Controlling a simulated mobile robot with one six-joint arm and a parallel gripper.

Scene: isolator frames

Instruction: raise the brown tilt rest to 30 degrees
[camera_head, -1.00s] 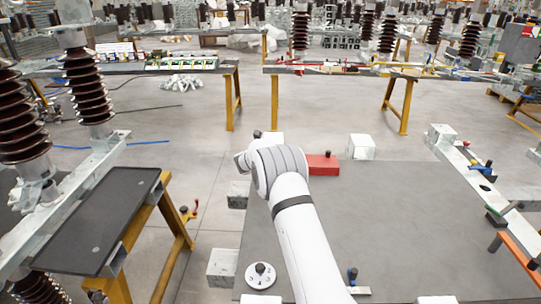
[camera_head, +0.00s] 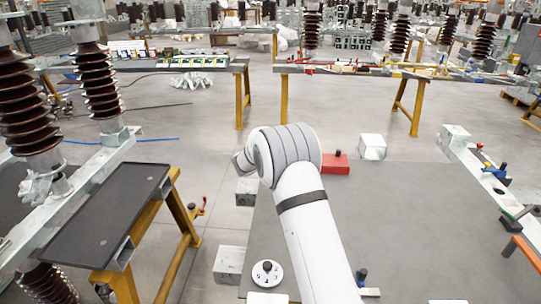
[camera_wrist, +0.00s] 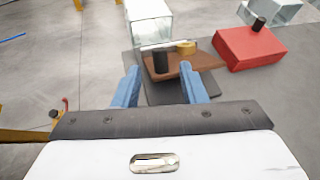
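The brown tilt rest (camera_wrist: 207,66) shows in the wrist view as a brown board above a dark plate (camera_wrist: 168,94). A black upright knob (camera_wrist: 160,62) stands at its left end, with a small yellow part (camera_wrist: 187,47) behind. My gripper (camera_wrist: 158,72) is open, its two blue fingers apart on either side of the knob's line. The knob is between or just beyond the fingertips; I cannot tell whether they touch the board. The rest's tilt angle is not clear. In the head view my arm hides the rest and the gripper.
A red block (camera_head: 336,165) with a black knob is right of the rest. A pale box (camera_head: 372,147) stands behind. A white numbered dial (camera_head: 267,273) sits at the near left of the grey table (camera_head: 400,220). The table's middle is clear.

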